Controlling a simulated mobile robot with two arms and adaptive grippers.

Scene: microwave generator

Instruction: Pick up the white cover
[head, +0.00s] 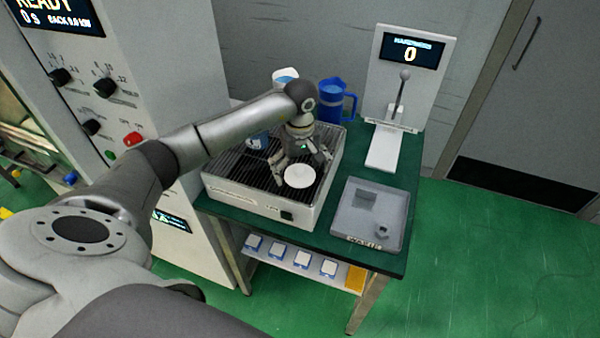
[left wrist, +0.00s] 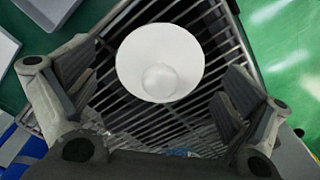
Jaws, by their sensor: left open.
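The white cover (head: 299,176) is a round disc on the dark slatted top of the box-shaped unit (head: 245,203) on the green table. In the left wrist view the cover (left wrist: 160,62) shows a small round bump near its lower middle. My left gripper (head: 301,165) points down just above and behind the cover, its fingers apart and empty. In the left wrist view the left gripper's fingers (left wrist: 162,98) stand on either side of the cover, with gaps between. Whether they touch it is not clear from the head view. My right gripper is not in view.
A blue jug (head: 336,101) stands behind the gripper, with a white and blue container (head: 285,76) beside it. A grey tray (head: 369,216) is right of the unit. The hardness tester (head: 409,90) stands at the back right. A tall control cabinet (head: 140,60) is at left.

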